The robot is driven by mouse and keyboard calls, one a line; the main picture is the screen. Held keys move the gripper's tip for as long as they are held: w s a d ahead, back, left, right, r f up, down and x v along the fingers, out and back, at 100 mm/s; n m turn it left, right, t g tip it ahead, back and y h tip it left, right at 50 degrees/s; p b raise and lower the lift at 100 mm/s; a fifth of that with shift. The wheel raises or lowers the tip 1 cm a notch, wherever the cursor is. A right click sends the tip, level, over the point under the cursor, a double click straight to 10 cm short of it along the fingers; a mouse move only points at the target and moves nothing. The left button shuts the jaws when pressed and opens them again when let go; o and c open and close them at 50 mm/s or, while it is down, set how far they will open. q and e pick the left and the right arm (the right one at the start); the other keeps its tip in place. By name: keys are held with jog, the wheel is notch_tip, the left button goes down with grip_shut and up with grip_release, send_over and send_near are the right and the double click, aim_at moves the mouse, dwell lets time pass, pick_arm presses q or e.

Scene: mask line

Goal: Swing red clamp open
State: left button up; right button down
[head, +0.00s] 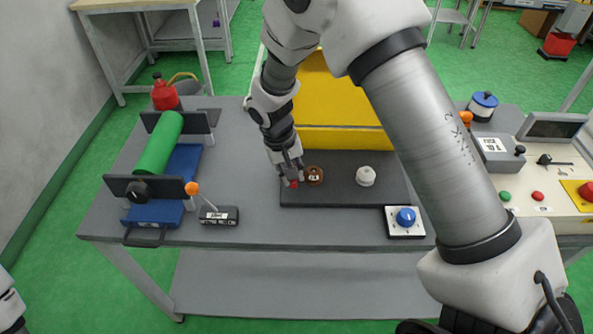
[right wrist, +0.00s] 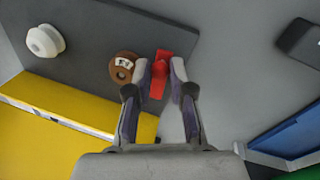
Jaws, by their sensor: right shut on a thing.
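The red clamp (right wrist: 163,62) lies at the edge of the dark grey plate (right wrist: 85,45) in the right wrist view. My right gripper (right wrist: 160,75) has its two fingers on either side of the clamp and is shut on it. In the head view the right gripper (head: 292,180) reaches down to the plate's left end. A bit of the red clamp (head: 294,184) shows between the fingertips; the rest is hidden by them. My left gripper is not in view; only a white piece of my left arm shows at the lower left corner.
A brown disc (head: 315,175) sits close beside the clamp. A white knob (head: 365,176) stands further right on the plate. A yellow housing (head: 335,100) rises behind. Left are a green roller (head: 158,145) and a small lever box (head: 219,215); a blue dial (head: 405,217) is at the front right.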

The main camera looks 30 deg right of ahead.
jog(key=shift+w+a+m, duration=0.15)
jog(key=shift+a+m, duration=0.1)
jog(key=shift+m, duration=0.45)
jog(key=c, duration=1)
grip_release()
jog(key=shift+w, duration=0.1)
jog(key=r, duration=0.4)
jog(key=a+r, duration=0.1)
jog(key=r, duration=0.2)
jog(key=w+a+r, duration=0.1)
jog(key=r, duration=0.3)
jog(key=shift+r, duration=0.35)
jog(key=shift+s, duration=0.1)
